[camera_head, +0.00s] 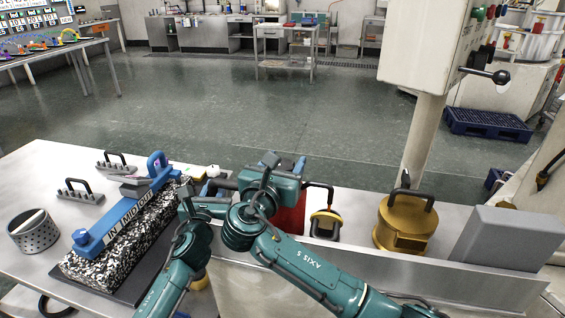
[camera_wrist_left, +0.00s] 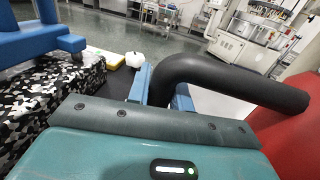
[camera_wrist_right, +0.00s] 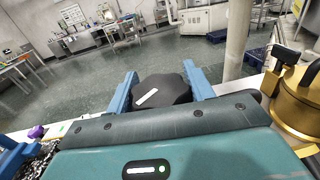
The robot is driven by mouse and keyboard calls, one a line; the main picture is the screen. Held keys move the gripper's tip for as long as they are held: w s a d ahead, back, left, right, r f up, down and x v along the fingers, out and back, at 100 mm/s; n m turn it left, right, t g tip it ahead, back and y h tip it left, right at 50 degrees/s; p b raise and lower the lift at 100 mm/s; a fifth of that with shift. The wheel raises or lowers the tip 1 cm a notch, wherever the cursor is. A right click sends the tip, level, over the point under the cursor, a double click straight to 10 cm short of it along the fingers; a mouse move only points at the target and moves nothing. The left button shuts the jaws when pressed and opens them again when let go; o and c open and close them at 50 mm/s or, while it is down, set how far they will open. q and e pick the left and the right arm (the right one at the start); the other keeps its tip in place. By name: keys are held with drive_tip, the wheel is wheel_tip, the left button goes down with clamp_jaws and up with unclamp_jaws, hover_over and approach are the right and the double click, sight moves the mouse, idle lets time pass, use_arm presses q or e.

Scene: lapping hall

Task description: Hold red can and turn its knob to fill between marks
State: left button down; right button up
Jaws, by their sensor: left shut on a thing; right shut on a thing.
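The red can (camera_head: 290,218) stands on the bench behind my right arm, which hides much of it. It also shows in the left wrist view (camera_wrist_right: 160,90) only as a red wall at the right (camera_wrist_left: 297,125). My left gripper (camera_wrist_left: 161,92) is shut on the can's thick black handle (camera_wrist_left: 235,72). My right gripper (camera_wrist_right: 163,84) is shut on a dark lobed knob (camera_wrist_right: 175,86) with a white pointer line, one blue finger on each side. In the head view my right gripper (camera_head: 285,165) is above the can. The fill marks and level are not visible.
A blue straightedge (camera_head: 125,213) rests on a speckled block at left, beside a perforated cup (camera_head: 33,232). Right of the can stand a small yellow-and-black item (camera_head: 325,224), a brass pot (camera_head: 405,225) and a grey box (camera_head: 508,243). A pillar rises behind them.

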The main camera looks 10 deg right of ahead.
drive_tip(key=shift+d+m+g+h, duration=0.1)
drive_tip(key=shift+m+g+h, duration=0.6)
drive_tip(key=shift+h, duration=0.4)
drive_tip(key=shift+s+m, duration=0.1)
drive_tip(key=shift+m, duration=0.2)
drive_tip(key=o, duration=1)
drive_tip(key=v, duration=1.2)
